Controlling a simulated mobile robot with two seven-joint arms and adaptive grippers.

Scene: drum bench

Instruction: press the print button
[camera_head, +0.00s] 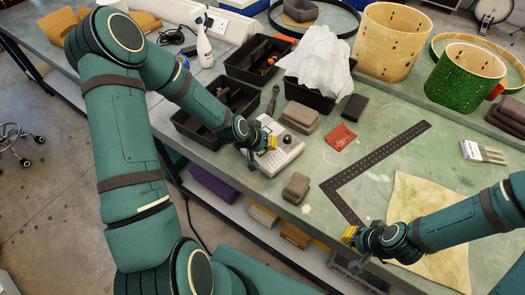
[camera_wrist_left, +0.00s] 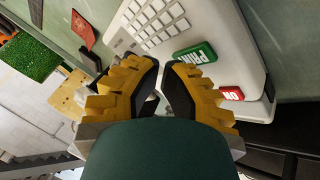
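My left gripper (camera_head: 268,143) is over the printer. In the left wrist view its fingertips (camera_wrist_left: 163,64) nearly meet, with nothing between them, just beside the green button. I cannot tell whether they touch the printer. My right gripper (camera_head: 350,236) is at the bench's front edge; its fingers are too small to judge.
Black bins (camera_head: 212,108) stand behind and left of the printer, one holding a white cloth (camera_head: 320,62). Grey blocks (camera_head: 296,187), a red cloth piece (camera_head: 342,137) and a black steel square (camera_head: 375,157) lie to the right. Drum shells (camera_head: 466,77) stand at the back right.

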